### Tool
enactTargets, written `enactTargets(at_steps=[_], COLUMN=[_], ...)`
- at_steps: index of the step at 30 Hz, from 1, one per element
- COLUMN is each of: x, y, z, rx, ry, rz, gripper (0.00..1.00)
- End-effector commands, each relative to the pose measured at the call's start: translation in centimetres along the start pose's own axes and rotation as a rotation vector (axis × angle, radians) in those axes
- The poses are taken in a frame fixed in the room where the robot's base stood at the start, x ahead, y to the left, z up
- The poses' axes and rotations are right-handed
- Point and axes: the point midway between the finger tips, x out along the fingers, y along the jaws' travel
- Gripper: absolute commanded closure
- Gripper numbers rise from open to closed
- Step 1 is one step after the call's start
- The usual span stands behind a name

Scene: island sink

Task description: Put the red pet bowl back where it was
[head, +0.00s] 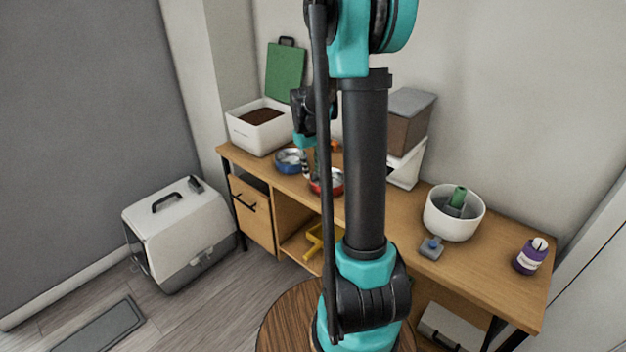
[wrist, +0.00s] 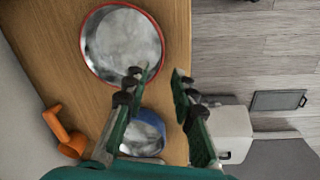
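The red pet bowl (head: 338,185) stands on the wooden desk, partly hidden by my arm in the head view. In the wrist view the red-rimmed bowl (wrist: 122,40) is at top left, with a shiny grey inside. My gripper (wrist: 164,73) is open, with a gap between its fingers. The left finger overlaps the bowl's lower-right rim in the picture; the right finger lies outside it. I cannot tell whether either touches the bowl. In the head view my gripper (head: 311,170) is low over the desk by the bowl.
A blue bowl (head: 289,161) stands left of the red one, and shows below my fingers (wrist: 143,133). An orange object (wrist: 65,133) lies nearby. A white bin of brown material (head: 235,130) is at the desk's left end. A large white bowl (head: 440,220) stands right.

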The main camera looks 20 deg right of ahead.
Motion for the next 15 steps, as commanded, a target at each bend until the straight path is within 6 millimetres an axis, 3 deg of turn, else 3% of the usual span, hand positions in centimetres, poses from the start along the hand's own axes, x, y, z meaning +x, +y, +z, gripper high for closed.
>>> enactTargets(at_steps=[6,12,15], x=[-3.6,-5.0,-5.1], y=[0.0,-0.1,-0.8], z=[0.0,0.2,1.5], rx=[0.0,0.003,0.016], ry=[0.0,0.003,0.022], rz=[0.0,0.0,0.0], gripper=[0.74,0.74,0.74])
